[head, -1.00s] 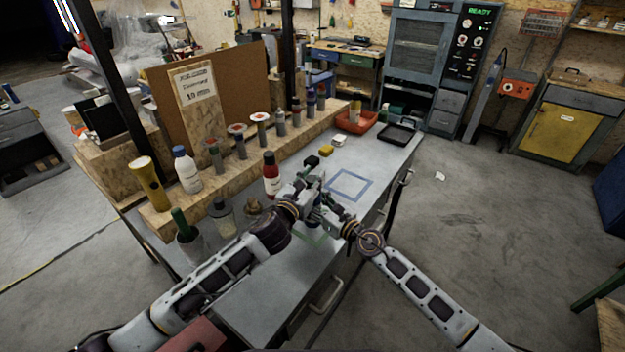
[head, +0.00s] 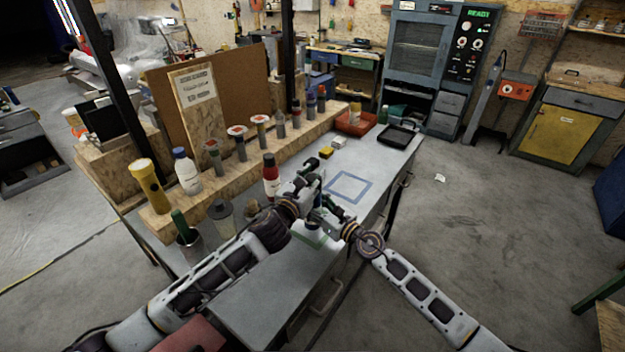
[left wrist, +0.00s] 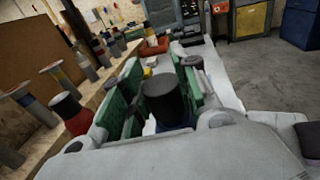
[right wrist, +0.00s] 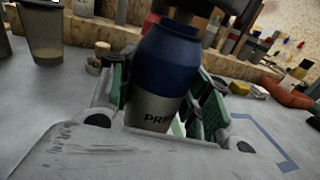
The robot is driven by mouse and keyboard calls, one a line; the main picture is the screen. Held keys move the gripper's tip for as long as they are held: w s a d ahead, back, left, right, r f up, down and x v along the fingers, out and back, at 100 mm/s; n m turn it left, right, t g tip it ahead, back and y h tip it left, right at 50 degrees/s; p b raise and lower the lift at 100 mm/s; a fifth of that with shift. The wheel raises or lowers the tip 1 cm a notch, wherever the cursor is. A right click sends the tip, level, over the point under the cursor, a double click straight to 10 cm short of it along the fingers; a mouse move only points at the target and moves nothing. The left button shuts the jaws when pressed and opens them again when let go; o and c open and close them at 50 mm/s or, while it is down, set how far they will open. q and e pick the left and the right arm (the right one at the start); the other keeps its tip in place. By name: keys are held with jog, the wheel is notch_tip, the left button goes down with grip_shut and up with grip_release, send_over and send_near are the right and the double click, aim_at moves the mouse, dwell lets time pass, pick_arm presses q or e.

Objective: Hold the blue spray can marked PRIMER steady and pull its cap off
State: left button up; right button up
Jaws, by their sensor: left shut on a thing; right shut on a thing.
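The spray can (right wrist: 160,85) has a dark blue upper part and a grey label with "PRI" readable in the right wrist view. My right gripper (right wrist: 168,100) is shut around its body, one green finger on each side, and the can stands roughly upright. My left gripper (left wrist: 158,90) is shut on the dark cap (left wrist: 163,98), directly above the can; blue shows just beneath the cap. In the head view my left gripper (head: 313,186) and right gripper (head: 326,212) meet over the bench and mostly hide the can.
A red bottle (head: 270,178) with a dark cap stands close left of my grippers. A wooden rack (head: 222,172) behind holds several cans and bottles. A blue taped square (head: 349,187) on the bench is empty. A red tray (head: 356,123) and a black tray (head: 398,135) lie farther back.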

aim_at(313, 177)
pick_arm(q)
jog(key=shift+r, duration=0.6)
dwell(0.3)
jog(key=shift+r, duration=1.9)
pick_arm(e)
jog(key=o, duration=1.5)
jog(key=shift+s, duration=0.1)
jog(key=shift+v, duration=5.9)
